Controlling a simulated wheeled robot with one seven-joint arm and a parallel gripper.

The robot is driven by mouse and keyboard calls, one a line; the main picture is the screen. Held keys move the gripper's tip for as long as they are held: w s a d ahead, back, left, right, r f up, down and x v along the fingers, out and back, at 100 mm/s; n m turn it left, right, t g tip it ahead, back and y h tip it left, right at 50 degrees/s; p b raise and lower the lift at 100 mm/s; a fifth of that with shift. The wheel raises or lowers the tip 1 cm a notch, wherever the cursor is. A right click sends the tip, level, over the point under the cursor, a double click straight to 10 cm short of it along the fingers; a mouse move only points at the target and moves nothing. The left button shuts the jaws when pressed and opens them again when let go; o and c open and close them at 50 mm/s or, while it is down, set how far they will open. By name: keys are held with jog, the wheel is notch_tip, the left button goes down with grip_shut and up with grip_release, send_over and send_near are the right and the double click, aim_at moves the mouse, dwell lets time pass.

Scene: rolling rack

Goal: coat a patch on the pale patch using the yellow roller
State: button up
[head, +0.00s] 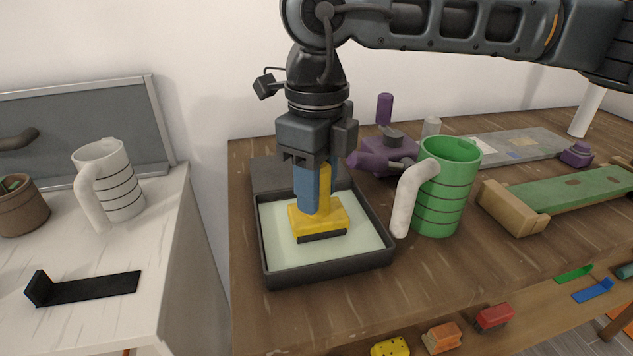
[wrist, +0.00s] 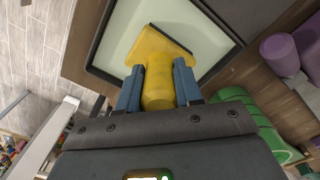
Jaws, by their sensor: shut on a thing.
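The yellow roller (head: 320,218) has a flat yellow head with a dark strip along its front edge. It is upright, head down, inside the dark paint tray (head: 330,268), which holds a pale layer. I cannot tell whether the head touches that layer. My gripper (head: 314,190) is shut on the roller's handle from above. In the wrist view the blue fingers of my gripper (wrist: 158,88) sit on both sides of the yellow handle (wrist: 158,95). A grey board (head: 485,148) at the back right carries small pale areas; I cannot tell which one is the pale patch.
A green mug (head: 447,185) with a pale handle stands close right of the tray, with a purple object (head: 388,155) behind it. A green board with a tan end block (head: 512,206) lies further right. A white mug (head: 110,180) and black bracket (head: 95,288) are on the left counter.

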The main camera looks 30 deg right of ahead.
jog(key=shift+f+b, duration=0.65)
jog(key=shift+b, duration=0.35)
dwell(2.7)
jog(key=shift+r+p, duration=1.35)
jog(key=shift+r, duration=2.25)
